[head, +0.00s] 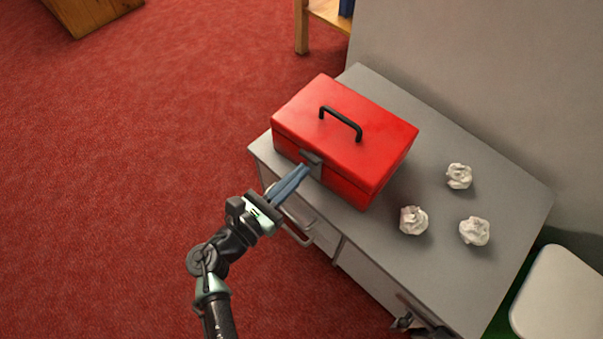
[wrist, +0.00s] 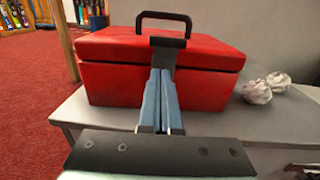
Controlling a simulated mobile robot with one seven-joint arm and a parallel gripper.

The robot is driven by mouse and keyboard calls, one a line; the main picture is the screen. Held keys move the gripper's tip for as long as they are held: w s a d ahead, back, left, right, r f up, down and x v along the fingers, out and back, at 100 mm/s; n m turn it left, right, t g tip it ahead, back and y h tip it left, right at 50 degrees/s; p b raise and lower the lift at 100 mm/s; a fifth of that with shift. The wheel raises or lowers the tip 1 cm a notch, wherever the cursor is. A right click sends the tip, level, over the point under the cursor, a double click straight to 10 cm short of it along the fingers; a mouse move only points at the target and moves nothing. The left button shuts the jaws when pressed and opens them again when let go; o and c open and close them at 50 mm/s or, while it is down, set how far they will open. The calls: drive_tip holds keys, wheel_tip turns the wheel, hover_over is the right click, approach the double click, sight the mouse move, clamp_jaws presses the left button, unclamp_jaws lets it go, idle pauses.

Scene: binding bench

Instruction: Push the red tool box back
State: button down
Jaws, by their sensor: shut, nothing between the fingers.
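The red tool box (head: 345,135) sits upright on the grey cabinet top, near its front left corner. Its lid is closed, with a black handle on top and a grey latch on the front. My gripper (head: 304,169) is shut and empty, with its blue fingers pointing at the front of the box just at the latch. In the wrist view the red tool box (wrist: 105,75) fills the upper middle, and my gripper (wrist: 161,72) covers part of its front below the latch. The fingertips look to be at or very near the front face; I cannot tell if they touch.
The grey cabinet (head: 480,270) has drawers with handles on its front. Three crumpled paper balls (head: 414,220) lie on its top, right of the box. A wall stands behind the cabinet. A white rounded object (head: 560,295) is at lower right. Open red carpet lies left.

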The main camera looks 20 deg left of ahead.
drive_tip(key=shift+x, duration=0.8)
drive_tip(key=shift+w+r, duration=0.1)
drive_tip(key=b+x, duration=0.2)
drive_tip(key=x, duration=1.4)
drive_tip(key=shift+w+d, duration=0.1)
drive_tip(key=shift+d, duration=0.05)
